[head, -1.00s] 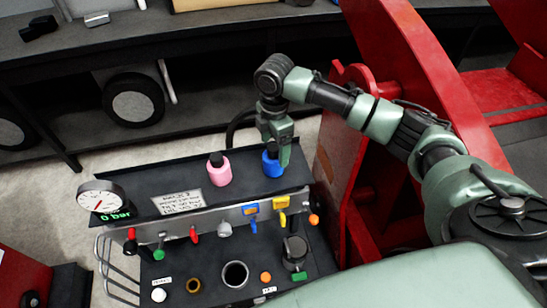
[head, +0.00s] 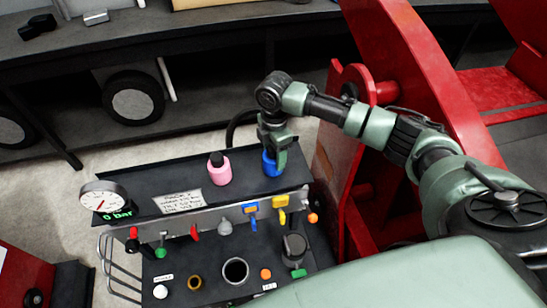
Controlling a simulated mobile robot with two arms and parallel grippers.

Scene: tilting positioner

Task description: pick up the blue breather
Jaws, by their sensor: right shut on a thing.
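The blue breather (head: 267,165) is a small blue cylinder at the right end of the black top shelf (head: 140,180) of the control stand. My right gripper (head: 272,158) comes down over it from above and is shut on it. The fingers hide its upper part and its right side. I cannot tell whether its base still touches the shelf. My left gripper is not in the head view.
A pink bottle with a black cap (head: 219,168) stands just left of the blue breather. A gauge reading 0 bar (head: 103,197) is at the shelf's left end. Several coloured levers line the front panel below. A red steel frame (head: 425,80) rises close on the right.

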